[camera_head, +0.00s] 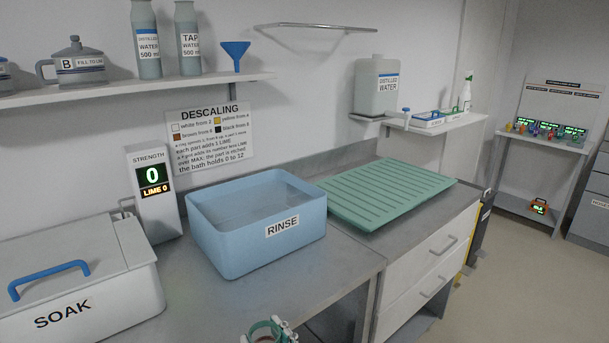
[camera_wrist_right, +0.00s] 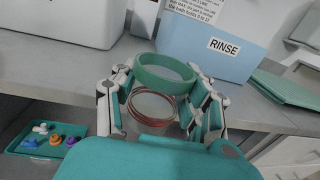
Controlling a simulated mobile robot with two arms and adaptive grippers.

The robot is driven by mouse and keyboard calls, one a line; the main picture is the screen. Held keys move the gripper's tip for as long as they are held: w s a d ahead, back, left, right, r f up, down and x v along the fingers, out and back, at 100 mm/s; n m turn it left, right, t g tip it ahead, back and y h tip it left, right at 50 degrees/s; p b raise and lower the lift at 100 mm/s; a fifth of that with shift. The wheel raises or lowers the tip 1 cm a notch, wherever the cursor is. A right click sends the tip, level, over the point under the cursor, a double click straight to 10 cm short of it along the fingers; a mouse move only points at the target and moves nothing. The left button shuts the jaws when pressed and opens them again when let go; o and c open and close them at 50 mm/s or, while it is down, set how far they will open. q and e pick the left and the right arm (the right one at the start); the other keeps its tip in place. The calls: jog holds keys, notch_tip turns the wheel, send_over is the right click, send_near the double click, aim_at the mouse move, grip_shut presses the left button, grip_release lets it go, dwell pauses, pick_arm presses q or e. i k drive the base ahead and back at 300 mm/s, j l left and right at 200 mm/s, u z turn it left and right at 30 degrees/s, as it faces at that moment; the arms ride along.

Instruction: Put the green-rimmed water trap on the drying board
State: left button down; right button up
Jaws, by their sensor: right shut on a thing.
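The green-rimmed water trap (camera_wrist_right: 165,72) is a clear cup with a green ring on top and reddish-brown rings lower down. My right gripper (camera_wrist_right: 160,95) is shut around it, with a finger on each side. In the head view, the trap (camera_head: 264,329) and the right gripper (camera_head: 272,337) show only partly at the bottom edge, in front of the counter. The drying board (camera_head: 385,192) is a green ribbed board lying empty on the counter, right of the rinse basin. Its corner also shows in the right wrist view (camera_wrist_right: 288,90). My left gripper is not in view.
The blue RINSE basin (camera_head: 257,222) stands left of the board. The lidded SOAK bath (camera_head: 75,285) and a strength display (camera_head: 155,192) reading 0 stand further left. A teal tray (camera_wrist_right: 40,141) with several small coloured parts shows low left. The counter front (camera_head: 310,285) is clear.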

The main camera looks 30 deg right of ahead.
aim_at(382, 184)
jog(key=l+u, duration=0.15)
jog(key=l, duration=0.6)
jog(key=l+u, duration=0.15)
jog(key=l, duration=0.65)
jog(key=l+u, duration=0.15)
jog(key=l, duration=0.65)
jog(key=k+l+u, duration=0.15)
jog(key=l, duration=0.6)
jog(key=i+l, duration=0.1)
jog(key=l, duration=0.7)
jog(key=i+l, duration=0.35)
